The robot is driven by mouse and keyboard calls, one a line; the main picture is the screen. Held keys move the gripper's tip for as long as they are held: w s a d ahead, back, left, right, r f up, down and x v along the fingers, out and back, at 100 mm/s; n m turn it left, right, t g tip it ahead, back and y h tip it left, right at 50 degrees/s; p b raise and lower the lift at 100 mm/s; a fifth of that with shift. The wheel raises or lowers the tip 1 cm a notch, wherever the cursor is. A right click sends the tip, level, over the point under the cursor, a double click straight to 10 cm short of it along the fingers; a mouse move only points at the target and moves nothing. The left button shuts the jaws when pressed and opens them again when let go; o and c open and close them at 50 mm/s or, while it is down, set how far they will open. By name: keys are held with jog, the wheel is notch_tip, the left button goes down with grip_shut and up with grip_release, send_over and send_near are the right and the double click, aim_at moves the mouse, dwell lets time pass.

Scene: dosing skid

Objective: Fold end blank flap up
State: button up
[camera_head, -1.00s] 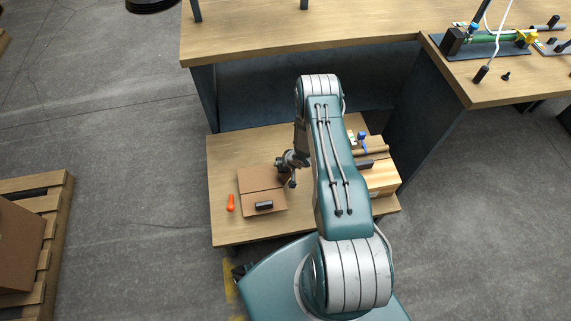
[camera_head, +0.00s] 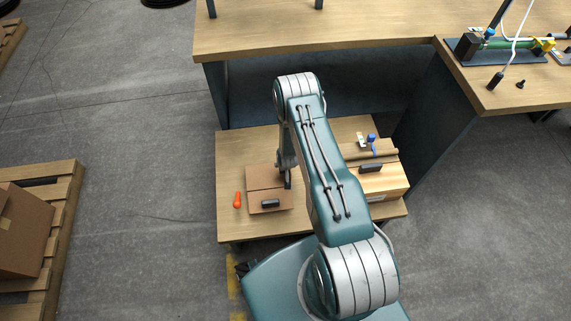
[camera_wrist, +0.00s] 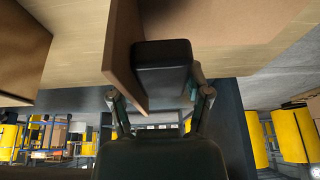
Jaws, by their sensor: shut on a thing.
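The brown cardboard blank (camera_head: 264,177) lies on the low wooden table, left of my arm in the head view. My gripper (camera_head: 288,180) is at its right edge, pointing down and partly hidden by my arm. In the wrist view, an upright brown flap (camera_wrist: 122,50) stands on edge against the dark pad of my gripper (camera_wrist: 150,80). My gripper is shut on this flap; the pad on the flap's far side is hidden. The flat part of the blank (camera_wrist: 235,25) shows to the right of the flap. The flap cannot be made out in the head view.
A black block (camera_head: 270,203) sits on the blank's near part. An orange tool (camera_head: 237,199) lies to its left. A carton (camera_head: 385,181) with a dark handle-like piece stands right of my arm. The low table (camera_head: 235,150) is clear at back left; the bench (camera_head: 350,38) rises behind.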

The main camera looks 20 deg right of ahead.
jog(key=shift+w+a, duration=0.15)
jog(key=shift+a, duration=0.05)
dwell(0.6)
jog(key=o, duration=1.3)
jog(key=shift+a, duration=0.1)
jog(key=shift+c, duration=0.2)
jog(key=v, duration=1.1)
jog(key=shift+a+r, duration=0.35)
